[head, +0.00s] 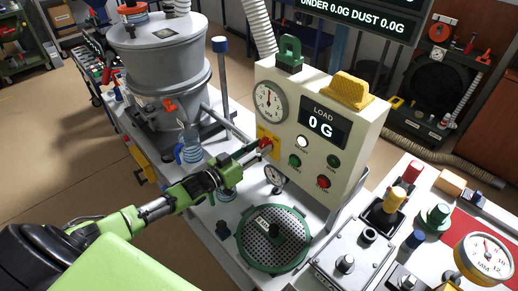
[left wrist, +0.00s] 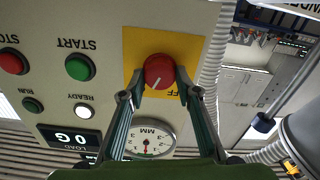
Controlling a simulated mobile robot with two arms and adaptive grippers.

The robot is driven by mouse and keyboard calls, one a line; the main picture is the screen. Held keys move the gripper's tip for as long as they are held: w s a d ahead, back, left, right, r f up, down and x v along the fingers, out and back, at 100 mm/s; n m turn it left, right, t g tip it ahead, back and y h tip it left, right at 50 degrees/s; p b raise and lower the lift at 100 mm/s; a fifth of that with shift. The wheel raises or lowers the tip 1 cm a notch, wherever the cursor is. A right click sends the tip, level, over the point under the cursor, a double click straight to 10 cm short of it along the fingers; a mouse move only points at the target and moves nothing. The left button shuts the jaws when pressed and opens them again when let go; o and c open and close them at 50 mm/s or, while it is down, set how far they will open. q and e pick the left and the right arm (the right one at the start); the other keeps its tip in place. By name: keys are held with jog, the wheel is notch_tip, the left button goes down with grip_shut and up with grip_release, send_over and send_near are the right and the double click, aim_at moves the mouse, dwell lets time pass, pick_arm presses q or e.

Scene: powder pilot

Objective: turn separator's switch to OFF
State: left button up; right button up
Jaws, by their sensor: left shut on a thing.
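The separator's switch is a round red knob with a white pointer line on a yellow plate, on the cream control panel (head: 345,110). In the left wrist view, which is upside down, the knob (left wrist: 158,69) sits between my fingertips. Part of a label ending in "FF" shows on the plate (left wrist: 192,48) to the right of the knob; the pointer line slants toward the lower left. My left gripper (head: 260,149) is shut on the knob, reaching in from the left in the head view. In the head view the fingers mostly hide the knob. My right gripper is out of view.
START button (left wrist: 80,67), READY lamp (left wrist: 84,112) and a dial gauge (left wrist: 150,140) are close by on the panel. A grey separator drum (head: 160,70) stands at the left. A green-rimmed sieve (head: 272,240) lies on the bench below my arm.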

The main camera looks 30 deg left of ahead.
pick_arm(q)
jog(key=n, duration=0.2)
jog(key=shift+n, duration=0.4)
jog(key=n+b, duration=0.1)
jog(key=n, duration=0.2)
jog(key=shift+a+n, duration=0.1)
jog(key=shift+n, duration=0.2)
jog(key=n+b, duration=0.1)
jog(key=n, duration=0.2)
jog(key=shift+f, duration=0.1)
jog(key=shift+n+b, duration=0.75)
jog(key=shift+n, duration=0.75)
jog(key=o, duration=1.1)
